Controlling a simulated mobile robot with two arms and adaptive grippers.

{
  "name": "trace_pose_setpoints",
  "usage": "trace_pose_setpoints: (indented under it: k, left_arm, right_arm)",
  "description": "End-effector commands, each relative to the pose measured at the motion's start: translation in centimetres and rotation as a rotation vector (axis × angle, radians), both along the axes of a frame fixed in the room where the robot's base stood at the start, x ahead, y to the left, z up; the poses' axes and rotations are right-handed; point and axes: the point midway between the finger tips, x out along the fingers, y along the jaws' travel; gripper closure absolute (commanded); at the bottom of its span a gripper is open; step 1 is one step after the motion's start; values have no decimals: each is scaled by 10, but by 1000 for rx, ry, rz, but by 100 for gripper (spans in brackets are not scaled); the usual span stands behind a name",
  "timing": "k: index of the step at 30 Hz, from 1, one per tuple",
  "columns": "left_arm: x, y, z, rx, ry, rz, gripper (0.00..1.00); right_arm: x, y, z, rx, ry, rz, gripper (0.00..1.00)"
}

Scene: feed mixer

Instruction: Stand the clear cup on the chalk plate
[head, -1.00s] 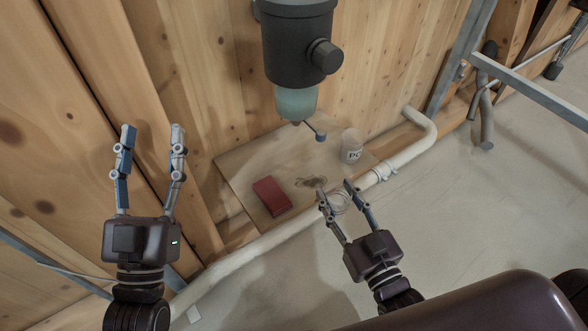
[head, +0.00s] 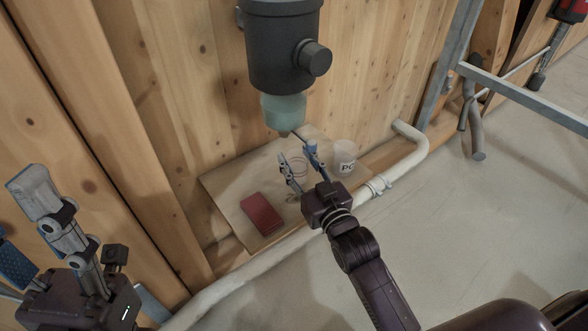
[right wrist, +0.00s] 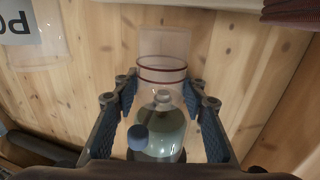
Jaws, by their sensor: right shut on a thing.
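My right gripper (head: 298,157) is shut on the clear cup (head: 297,171), which shows faintly between its fingers just below the dark dispenser. In the right wrist view the clear cup (right wrist: 162,76), with dark red bands, stands between both fingers of the right gripper (right wrist: 162,92). My left gripper (head: 24,222) is at the left edge, fingers apart and empty. I cannot pick out a chalk plate in either view.
A beige board (head: 225,187) lies along the wooden wall. On it are a red block (head: 262,214) and a cup marked PC (head: 345,157), right of my right gripper. A black dispenser body (head: 280,50) hangs above. A pale pipe (head: 250,288) runs along the front edge.

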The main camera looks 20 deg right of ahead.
Motion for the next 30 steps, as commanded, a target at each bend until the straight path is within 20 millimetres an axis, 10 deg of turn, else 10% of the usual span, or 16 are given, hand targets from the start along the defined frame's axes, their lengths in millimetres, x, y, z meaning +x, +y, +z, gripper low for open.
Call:
trace_pose_setpoints:
  k: [26, 27, 30]
  left_arm:
    - [3, -1, -19, 4, -21, 2, 51]
    - [3, -1, -19, 5, -22, 2, 51]
    - [3, -1, -19, 5, -22, 2, 51]
  right_arm:
    - [18, 2, -39, 0, 2, 0, 78]
    - [18, 2, -38, 0, 1, 0, 58]
    - [18, 2, -38, 0, 1, 0, 47]
